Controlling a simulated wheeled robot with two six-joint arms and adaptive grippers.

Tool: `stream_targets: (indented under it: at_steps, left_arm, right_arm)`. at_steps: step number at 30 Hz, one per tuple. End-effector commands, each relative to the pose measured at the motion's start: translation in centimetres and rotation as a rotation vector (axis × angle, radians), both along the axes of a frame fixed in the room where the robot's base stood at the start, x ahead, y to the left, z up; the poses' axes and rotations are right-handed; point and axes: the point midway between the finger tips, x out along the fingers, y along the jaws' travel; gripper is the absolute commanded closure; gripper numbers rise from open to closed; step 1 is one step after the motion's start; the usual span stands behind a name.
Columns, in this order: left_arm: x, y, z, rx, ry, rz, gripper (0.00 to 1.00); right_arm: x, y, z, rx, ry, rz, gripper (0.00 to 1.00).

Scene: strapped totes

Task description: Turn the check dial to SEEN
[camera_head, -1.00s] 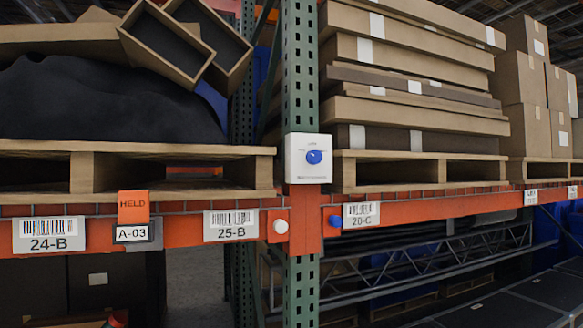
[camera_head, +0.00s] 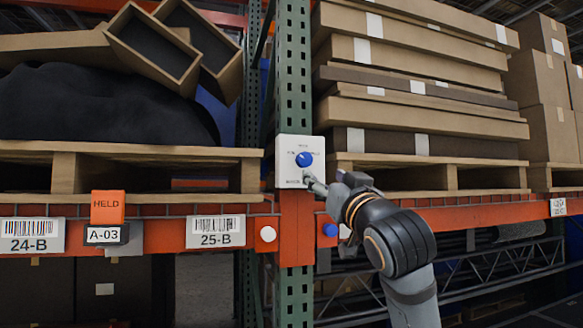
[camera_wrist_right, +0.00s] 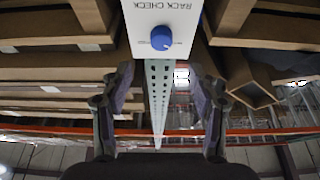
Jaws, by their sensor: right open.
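The check dial is a round blue knob (camera_head: 304,159) on a white plate (camera_head: 286,182) fixed to the green rack upright. Small print surrounds the knob, too small to read in the head view. In the wrist view the knob (camera_wrist_right: 161,38) and plate (camera_wrist_right: 143,14) appear upside down, with "RACK CHECK" lettering; which word the knob points at is unclear. My right gripper (camera_head: 318,186) is just below and right of the knob in the head view. In the wrist view my right gripper's fingers (camera_wrist_right: 160,78) are spread, empty and apart from the knob. My left gripper is out of view.
An orange beam (camera_head: 170,232) runs below the plate, with a white button (camera_head: 268,234) and a blue button (camera_head: 330,230). An orange HELD tag (camera_head: 108,206) hangs at left. Loaded pallets (camera_head: 120,152) flank the upright on both sides.

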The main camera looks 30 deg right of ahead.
Motion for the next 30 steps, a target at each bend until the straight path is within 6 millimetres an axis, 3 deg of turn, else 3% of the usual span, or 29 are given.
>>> stream_targets:
  at_steps: [5, 12, 18, 30]
  left_arm:
    - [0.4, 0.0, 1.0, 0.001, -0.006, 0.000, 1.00]
    - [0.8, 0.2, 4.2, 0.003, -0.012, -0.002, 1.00]
    - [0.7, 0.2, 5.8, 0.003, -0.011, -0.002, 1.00]
    - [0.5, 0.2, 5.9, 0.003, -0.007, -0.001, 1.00]
  right_arm:
    - [1.1, -0.3, 0.7, 0.002, 0.005, 0.000, 0.40]
    - [5.7, -1.3, 2.9, 0.004, 0.005, 0.001, 0.40]
    - [8.6, -2.1, 3.9, 0.003, 0.003, 0.001, 0.40]
    - [9.6, -2.3, 3.9, 0.000, 0.002, 0.000, 0.40]
